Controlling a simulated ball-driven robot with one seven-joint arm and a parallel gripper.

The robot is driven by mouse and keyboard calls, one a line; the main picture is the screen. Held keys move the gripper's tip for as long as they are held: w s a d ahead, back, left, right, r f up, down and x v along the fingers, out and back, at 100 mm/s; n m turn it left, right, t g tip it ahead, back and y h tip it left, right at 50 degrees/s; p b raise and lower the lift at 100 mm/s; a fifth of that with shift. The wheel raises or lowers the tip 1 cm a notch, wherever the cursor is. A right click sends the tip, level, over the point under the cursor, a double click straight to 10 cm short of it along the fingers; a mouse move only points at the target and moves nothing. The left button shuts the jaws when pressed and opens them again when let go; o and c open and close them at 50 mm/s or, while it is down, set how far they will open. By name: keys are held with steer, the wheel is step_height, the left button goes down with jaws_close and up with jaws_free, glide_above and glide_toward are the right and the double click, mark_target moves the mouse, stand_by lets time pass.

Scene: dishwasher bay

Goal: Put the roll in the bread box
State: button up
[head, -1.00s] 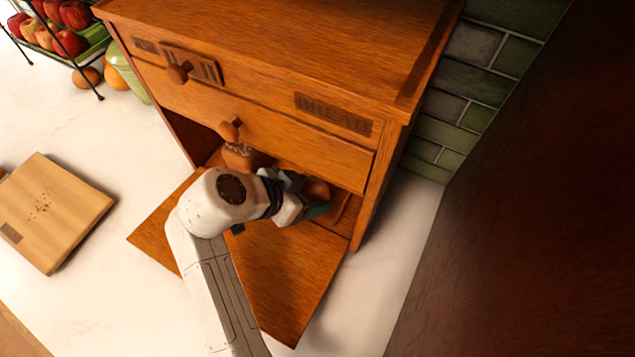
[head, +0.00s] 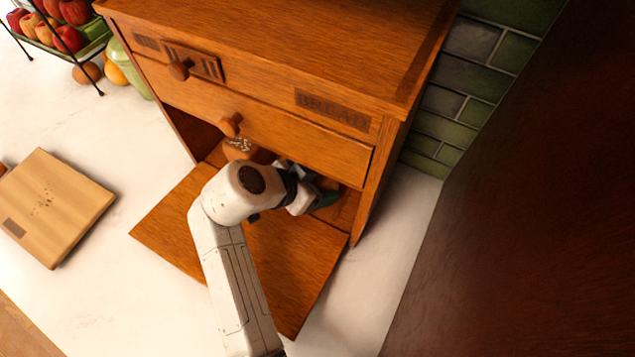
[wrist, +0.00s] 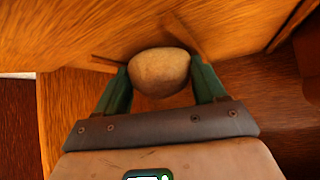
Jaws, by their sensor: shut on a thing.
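The bread box (head: 250,85) is a wooden cabinet marked BREAD, with its front flap (head: 175,215) folded down and the lower compartment open. My gripper (head: 327,194) is inside the right part of that opening. In the wrist view my gripper (wrist: 161,75) has its green fingers on either side of a round, light brown roll (wrist: 160,72) and is shut on it. Wooden surfaces of the box lie close around the roll. In the head view the roll is mostly hidden by my gripper and the box front.
A seeded brown loaf (head: 240,149) sits in the opening, left of my gripper. A cutting board (head: 60,205) with crumbs lies on the white counter at left. A fruit rack (head: 70,35) stands at the back left. A dark panel (head: 520,200) rises at right.

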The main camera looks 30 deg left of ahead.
steer(key=o, duration=1.1)
steer(key=shift+s+d+f, duration=0.1)
steer(key=shift+d+f, duration=0.15)
steer(key=shift+f, duration=0.4)
steer(key=shift+a+r+p, duration=0.2)
steer(key=shift+r+p, duration=0.55)
steer(key=shift+r, duration=0.05)
steer(key=b+v, duration=0.3)
steer(key=v, duration=0.9)
steer(key=shift+r, duration=0.1)
